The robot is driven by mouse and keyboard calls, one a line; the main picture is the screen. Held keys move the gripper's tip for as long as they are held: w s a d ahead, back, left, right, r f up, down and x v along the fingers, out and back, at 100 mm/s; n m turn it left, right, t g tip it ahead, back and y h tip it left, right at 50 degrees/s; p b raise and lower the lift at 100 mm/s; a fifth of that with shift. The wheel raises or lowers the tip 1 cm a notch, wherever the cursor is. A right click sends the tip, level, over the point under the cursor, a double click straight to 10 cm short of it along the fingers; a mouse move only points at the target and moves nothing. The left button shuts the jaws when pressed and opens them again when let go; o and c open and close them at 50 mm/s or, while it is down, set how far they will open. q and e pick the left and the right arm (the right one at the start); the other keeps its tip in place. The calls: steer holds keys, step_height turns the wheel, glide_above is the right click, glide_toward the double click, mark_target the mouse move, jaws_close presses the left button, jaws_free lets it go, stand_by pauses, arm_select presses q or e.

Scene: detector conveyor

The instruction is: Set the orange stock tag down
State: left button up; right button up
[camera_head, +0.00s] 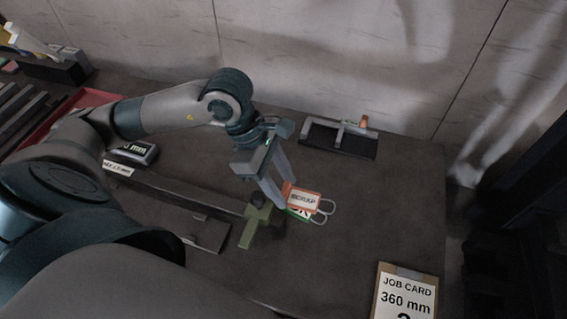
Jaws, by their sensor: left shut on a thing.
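The orange stock tag (304,198) shows in the head view right of the table's middle, with dark lettering that seems to read "SCRAP". A pale wire loop (328,208) sticks out at its right end. My left gripper (284,196) is shut on the tag's left edge. A green tag (299,213) shows partly from under the orange one, and most of it is hidden. I cannot tell whether the two tags touch. My right gripper is not in view.
An olive-green block (257,222) stands just left of the tags, by a long dark rail (180,190). A black tray (339,139) lies behind. A job card (405,294) reading "360 mm" is at the front right. The table (380,210) is clear right of the tags.

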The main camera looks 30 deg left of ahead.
mark_target(302, 192)
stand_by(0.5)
arm_select(q)
steer(key=m, duration=0.1)
steer(key=w+d+m+g, duration=0.1)
steer(key=m, duration=0.1)
steer(key=shift+f, duration=0.15)
steer(key=m, duration=0.1)
steer(key=w+m+g, duration=0.1)
steer(key=m, duration=0.1)
steer(key=shift+d+m+g, duration=0.3)
steer(key=shift+d, duration=0.1)
steer(key=m, duration=0.2)
steer(key=w+m+g, duration=0.1)
steer(key=m+y, duration=0.1)
steer(key=m, duration=0.1)
steer(key=shift+w+d+r+m+g, duration=0.3)
steer(key=shift+w+d+g, duration=0.05)
steer(key=shift+g, duration=0.05)
steer(key=w+r+m+y, duration=0.1)
steer(key=m, duration=0.2)
steer(key=w+r+m+g+y, duration=0.1)
steer(key=m, duration=0.2)
steer(key=w+r+m+y, duration=0.1)
steer(key=m, duration=0.1)
steer(key=shift+a+r+m, duration=0.1)
steer(key=shift+a+m, duration=0.3)
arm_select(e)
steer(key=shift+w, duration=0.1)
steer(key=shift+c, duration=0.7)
